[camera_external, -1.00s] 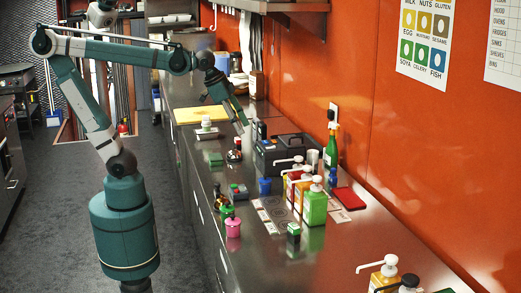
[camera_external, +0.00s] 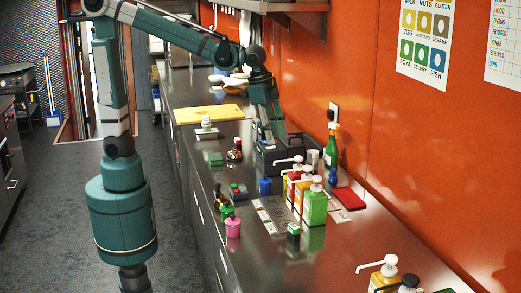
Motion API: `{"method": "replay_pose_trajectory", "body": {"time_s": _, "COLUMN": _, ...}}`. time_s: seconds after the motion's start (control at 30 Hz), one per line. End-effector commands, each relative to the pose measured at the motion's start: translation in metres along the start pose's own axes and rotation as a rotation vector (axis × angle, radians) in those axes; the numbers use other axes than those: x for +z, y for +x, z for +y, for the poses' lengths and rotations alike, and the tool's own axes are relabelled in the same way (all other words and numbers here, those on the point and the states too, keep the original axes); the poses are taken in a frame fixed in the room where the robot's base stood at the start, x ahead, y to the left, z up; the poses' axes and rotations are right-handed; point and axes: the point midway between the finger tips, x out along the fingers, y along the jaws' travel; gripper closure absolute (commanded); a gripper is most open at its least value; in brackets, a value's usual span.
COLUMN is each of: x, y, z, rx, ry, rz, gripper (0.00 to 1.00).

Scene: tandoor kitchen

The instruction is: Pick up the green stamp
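Several small green things stand on the steel counter (camera_external: 200,215), and I cannot tell for certain which is the green stamp. A small dark green piece with a pale top (camera_external: 293,229) stands in front of the pump bottles. Another small green piece (camera_external: 227,211) is at the counter's left edge, just behind a pink pot (camera_external: 233,228). A flat green block (camera_external: 215,159) lies farther back. My gripper (camera_external: 271,138) points down at the dark caddy (camera_external: 290,150), well behind the first two green pieces. Its fingers overlap the caddy in view, and their opening is unclear.
A green pump bottle (camera_external: 314,207) and other pump bottles stand in a row at mid-counter. A green glass bottle (camera_external: 331,148) and a red pad (camera_external: 349,198) are near the orange wall. A yellow board (camera_external: 208,114) lies at the back.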

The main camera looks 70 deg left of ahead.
Motion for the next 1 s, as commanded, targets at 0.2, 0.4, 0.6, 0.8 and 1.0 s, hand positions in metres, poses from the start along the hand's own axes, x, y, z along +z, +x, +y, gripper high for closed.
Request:
{"method": "replay_pose_trajectory", "body": {"time_s": 0.2, "x": -0.040, "y": 0.011, "z": 0.026, "rx": 0.029, "ry": 0.101, "rz": -0.038, "gripper": 0.65}}
{"method": "replay_pose_trajectory", "body": {"time_s": 0.4, "x": -0.072, "y": 0.026, "z": 0.053, "rx": 0.055, "ry": 0.193, "rz": -0.073, "gripper": 0.65}}
{"method": "replay_pose_trajectory", "body": {"time_s": 0.6, "x": -0.100, "y": 0.043, "z": 0.084, "rx": 0.081, "ry": 0.283, "rz": -0.108, "gripper": 0.65}}
{"method": "replay_pose_trajectory", "body": {"time_s": 0.8, "x": -0.125, "y": 0.062, "z": 0.118, "rx": 0.106, "ry": 0.375, "rz": -0.142, "gripper": 0.65}}
{"method": "replay_pose_trajectory", "body": {"time_s": 1.0, "x": -0.143, "y": 0.080, "z": 0.149, "rx": 0.127, "ry": 0.455, "rz": -0.172, "gripper": 0.65}}
